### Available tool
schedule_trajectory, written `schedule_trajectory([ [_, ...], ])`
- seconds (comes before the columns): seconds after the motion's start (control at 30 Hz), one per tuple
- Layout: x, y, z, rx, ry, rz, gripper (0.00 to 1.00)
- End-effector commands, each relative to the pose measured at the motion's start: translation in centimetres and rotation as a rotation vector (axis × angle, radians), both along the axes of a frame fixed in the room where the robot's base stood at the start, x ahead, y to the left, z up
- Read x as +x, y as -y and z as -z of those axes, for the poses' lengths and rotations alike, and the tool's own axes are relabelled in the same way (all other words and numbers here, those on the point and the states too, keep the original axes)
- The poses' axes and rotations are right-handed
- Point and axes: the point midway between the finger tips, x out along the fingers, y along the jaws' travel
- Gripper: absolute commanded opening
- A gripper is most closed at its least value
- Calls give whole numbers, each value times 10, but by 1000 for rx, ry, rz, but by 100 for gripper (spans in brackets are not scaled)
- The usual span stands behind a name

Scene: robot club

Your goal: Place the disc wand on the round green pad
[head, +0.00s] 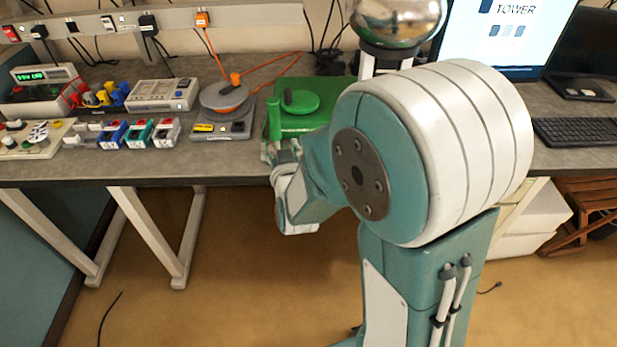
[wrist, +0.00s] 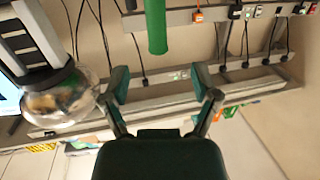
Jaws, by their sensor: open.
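A round green pad (head: 303,104) lies on a green base (head: 322,122), with a small dark piece on top. An upright green rod (head: 273,118) stands at the base's front left. It may be the disc wand's handle, but I cannot see a disc on it. My gripper (head: 283,148) is at the table's front edge, just in front of the rod and partly hidden by my arm. In the wrist view my gripper (wrist: 158,78) is open and empty. The rod (wrist: 156,28) lies ahead, lined up with the gap between the fingers, apart from them.
A shiny globe (head: 396,22) stands behind my arm. Several small boxes and instruments (head: 110,133) crowd the left. A monitor (head: 508,35) and keyboard (head: 578,132) are at the right.

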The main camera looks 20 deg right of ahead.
Motion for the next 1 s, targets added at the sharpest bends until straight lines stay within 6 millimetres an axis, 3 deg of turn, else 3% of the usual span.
schedule_trajectory([
  [0.17, -15, -4, -20, 49, -158, -57, 78],
  [0.37, -51, -7, -36, 73, -359, -114, 78],
  [0.57, -103, -4, -49, 74, -565, -145, 78],
  [0.9, -217, 11, -63, 51, -904, -127, 78],
  [1.0, -241, 15, -64, 48, -969, -114, 78],
])
